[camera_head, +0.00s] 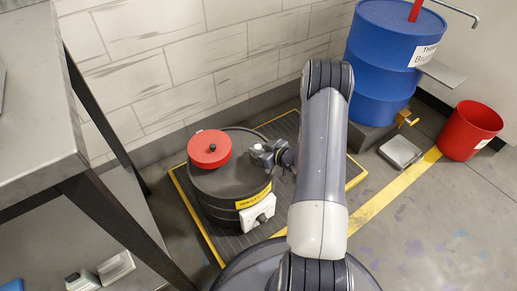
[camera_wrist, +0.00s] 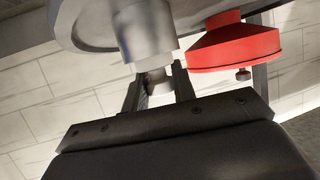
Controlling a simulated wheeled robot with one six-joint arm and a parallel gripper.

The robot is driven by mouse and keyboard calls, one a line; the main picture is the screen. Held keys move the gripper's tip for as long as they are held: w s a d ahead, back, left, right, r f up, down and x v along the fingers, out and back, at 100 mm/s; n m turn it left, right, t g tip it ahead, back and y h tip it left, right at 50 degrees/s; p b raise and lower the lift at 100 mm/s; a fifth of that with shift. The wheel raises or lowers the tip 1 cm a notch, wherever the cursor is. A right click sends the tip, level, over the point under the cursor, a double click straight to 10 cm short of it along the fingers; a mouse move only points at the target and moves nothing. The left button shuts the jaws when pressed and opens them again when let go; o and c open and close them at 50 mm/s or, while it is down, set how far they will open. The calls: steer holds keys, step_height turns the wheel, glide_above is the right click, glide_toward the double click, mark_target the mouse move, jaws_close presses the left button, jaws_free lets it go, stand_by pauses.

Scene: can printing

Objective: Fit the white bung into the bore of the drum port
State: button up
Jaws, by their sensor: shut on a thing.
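The black drum (camera_head: 219,193) stands on a floor grating. Its port (camera_wrist: 145,32) is a silver cylinder on the lid, seen upside down in the wrist view. My gripper (camera_wrist: 157,76) is shut on the white bung (camera_wrist: 152,69), right at the mouth of the port. The bung's white edge shows between the fingers and the port rim, and it looks roughly in line with the port. I cannot tell whether it touches or has entered the bore. In the head view, the white part (camera_head: 257,147) shows small at the gripper's end, above the right of the lid.
A red cone-shaped piece (camera_head: 209,148) with a knob sits on the lid beside the port. A yellow-edged grating (camera_head: 352,172) lies under the drum. A blue drum (camera_head: 385,60), a red bucket (camera_head: 468,132) and a grey box (camera_head: 400,152) stand right. A dark-legged table (camera_head: 30,120) is at left.

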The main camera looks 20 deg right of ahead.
steer(key=o, duration=1)
steer(key=shift+r, duration=0.1)
steer(key=p+v, duration=0.3)
steer(key=v, duration=0.9)
steer(key=shift+r+p, duration=0.1)
steer(key=shift+p, duration=0.3)
